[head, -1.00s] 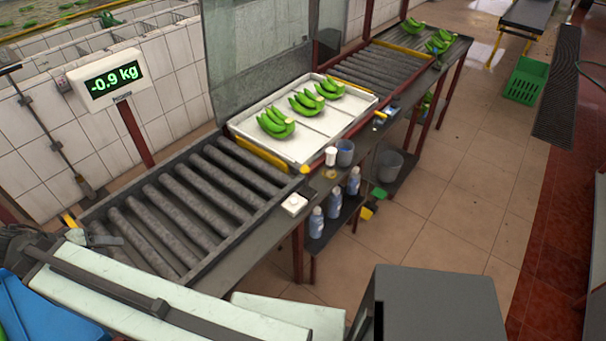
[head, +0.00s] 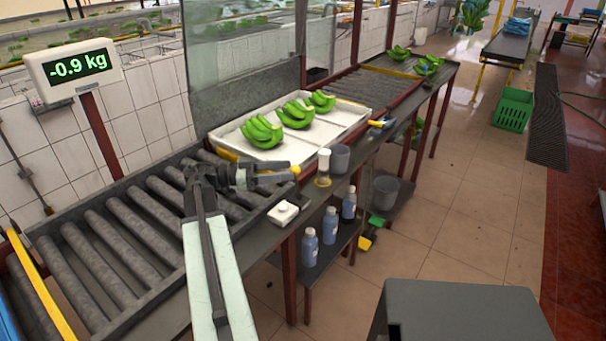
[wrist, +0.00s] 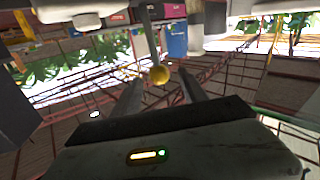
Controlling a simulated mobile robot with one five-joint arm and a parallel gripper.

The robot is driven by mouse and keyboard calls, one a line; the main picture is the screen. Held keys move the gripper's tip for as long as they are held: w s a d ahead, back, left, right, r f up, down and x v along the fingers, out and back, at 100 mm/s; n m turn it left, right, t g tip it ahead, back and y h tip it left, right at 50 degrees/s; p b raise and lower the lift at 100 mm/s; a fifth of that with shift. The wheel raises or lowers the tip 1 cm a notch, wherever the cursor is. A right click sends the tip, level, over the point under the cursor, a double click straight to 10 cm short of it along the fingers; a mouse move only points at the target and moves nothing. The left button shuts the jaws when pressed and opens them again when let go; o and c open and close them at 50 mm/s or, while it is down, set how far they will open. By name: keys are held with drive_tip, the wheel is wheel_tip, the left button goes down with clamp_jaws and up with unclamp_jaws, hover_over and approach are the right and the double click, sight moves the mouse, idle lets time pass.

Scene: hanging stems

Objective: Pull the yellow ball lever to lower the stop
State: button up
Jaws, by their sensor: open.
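The yellow ball (head: 296,170) of the lever sits by the near right corner of the white tray in the head view. My gripper (head: 284,178) reaches across the rollers toward it, fingers pointing right, close beside the ball. In the wrist view the ball (wrist: 160,75) appears between the two open fingers, on a thin grey rod. I cannot tell whether a finger touches it. A yellow bar (head: 226,155), perhaps the stop, crosses the conveyor at the tray's near end. My gripper partly hides it.
The white tray (head: 300,149) holds green banana bunches. A white-capped bottle (head: 323,168), a grey cup (head: 340,158) and a white box (head: 283,213) stand on the ledge near my gripper. A display (head: 75,66) reads -0.9 kg. A grey block (head: 465,310) stands at the front right.

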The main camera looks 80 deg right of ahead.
drive_tip(key=x, duration=0.6)
drive_tip(key=shift+s, duration=0.25)
drive_tip(key=shift+d, duration=0.1)
clamp_jaws()
idle(0.9)
